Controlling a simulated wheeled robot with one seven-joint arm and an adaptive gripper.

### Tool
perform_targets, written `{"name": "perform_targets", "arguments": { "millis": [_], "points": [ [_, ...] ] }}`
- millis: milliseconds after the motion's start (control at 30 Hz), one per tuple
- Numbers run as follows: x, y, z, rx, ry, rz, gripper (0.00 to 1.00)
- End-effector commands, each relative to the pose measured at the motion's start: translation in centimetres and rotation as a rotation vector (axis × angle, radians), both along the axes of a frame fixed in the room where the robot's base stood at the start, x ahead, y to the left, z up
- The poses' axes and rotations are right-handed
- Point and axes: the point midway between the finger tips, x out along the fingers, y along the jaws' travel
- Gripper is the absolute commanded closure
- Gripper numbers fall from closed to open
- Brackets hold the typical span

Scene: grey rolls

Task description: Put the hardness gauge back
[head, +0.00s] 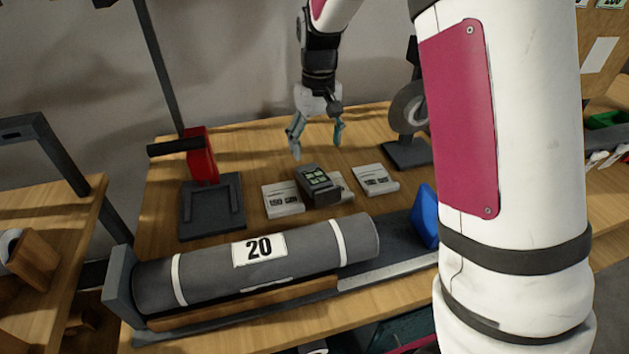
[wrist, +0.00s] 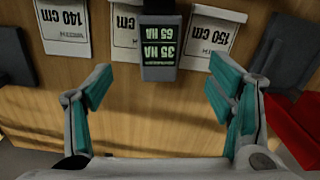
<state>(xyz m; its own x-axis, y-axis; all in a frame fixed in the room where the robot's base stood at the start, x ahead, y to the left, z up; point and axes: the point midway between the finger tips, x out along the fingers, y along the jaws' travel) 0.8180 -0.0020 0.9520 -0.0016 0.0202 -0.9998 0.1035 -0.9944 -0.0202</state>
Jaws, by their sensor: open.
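The hardness gauge (head: 318,184) is a dark grey block with green readouts on its face. It stands on the table among the white labelled blocks, in front of the middle one and partly covering it. In the wrist view the gauge (wrist: 160,42) shows upside down at the top centre, with "35 HA" and "65 HA" readable. My gripper (head: 317,140) is open and empty, above and behind the gauge in the head view. In the wrist view its teal-padded fingers (wrist: 165,92) are spread wide, with bare table between them and the gauge beyond the tips.
White blocks (head: 284,199) (head: 376,179) flank the gauge. A grey roll marked 20 (head: 258,258) lies along the front in a cradle. A dark stand with a red part (head: 203,155) is at left, a blue wedge (head: 424,216) at right. My arm hides the right side.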

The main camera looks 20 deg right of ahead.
Motion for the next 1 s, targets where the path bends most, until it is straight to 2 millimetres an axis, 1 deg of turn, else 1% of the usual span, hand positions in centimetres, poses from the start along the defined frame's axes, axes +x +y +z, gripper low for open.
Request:
{"name": "perform_targets", "arguments": {
  "millis": [33,100,233,300,467,533,700,800,900,1000],
  "points": [
    [-0.1,0.0,-1.3,0.000,0.006,0.000,0.25],
    [-0.1,0.1,-2.6,0.000,0.005,-0.001,0.25],
    [-0.1,0.1,-4.6,0.000,0.003,-0.001,0.25],
    [-0.1,0.1,-5.4,0.000,0.003,-0.001,0.25],
    [-0.1,0.1,-6.2,0.000,0.002,-0.001,0.25],
    [-0.1,0.1,-6.9,0.000,0.003,-0.001,0.25],
    [0.1,0.1,-9.4,0.000,0.004,-0.001,0.25],
    [0.1,0.1,-10.6,0.000,0.002,-0.001,0.25],
    [0.1,0.1,-11.2,0.000,0.002,-0.001,0.25],
    [0.1,0.1,-11.3,0.000,0.000,-0.001,0.25]
  ]
}}
